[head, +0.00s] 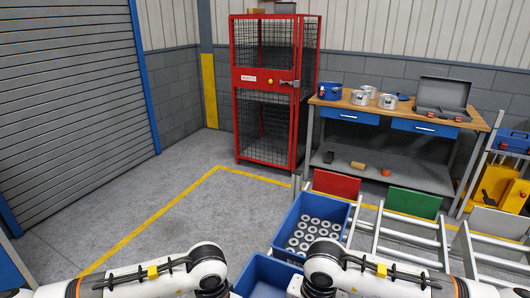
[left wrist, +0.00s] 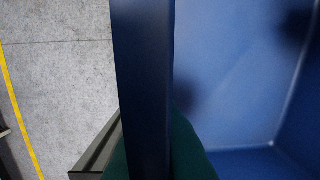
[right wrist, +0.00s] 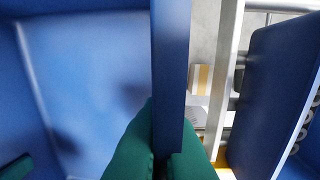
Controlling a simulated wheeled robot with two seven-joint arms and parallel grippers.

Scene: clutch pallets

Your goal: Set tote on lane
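A blue tote (head: 262,275) is at the bottom centre of the head view, between my two arms; the part of its inside that shows looks empty. My left gripper (left wrist: 150,165) has its green fingers on both sides of one tote wall (left wrist: 142,80). My right gripper (right wrist: 163,160) has its green fingers on both sides of another wall (right wrist: 171,60). Both grip the rim. The fingertips are hidden in the head view. Roller lanes with pale rails (head: 412,237) lie to the right. Whether the tote's underside touches anything is hidden.
A second blue tote (head: 345,208) filled with grey rings stands just beyond the held tote; its side shows close by in the right wrist view (right wrist: 265,110). Red (head: 336,184), green (head: 413,203) and grey (head: 500,223) panels head the lanes. Floor at left is clear.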

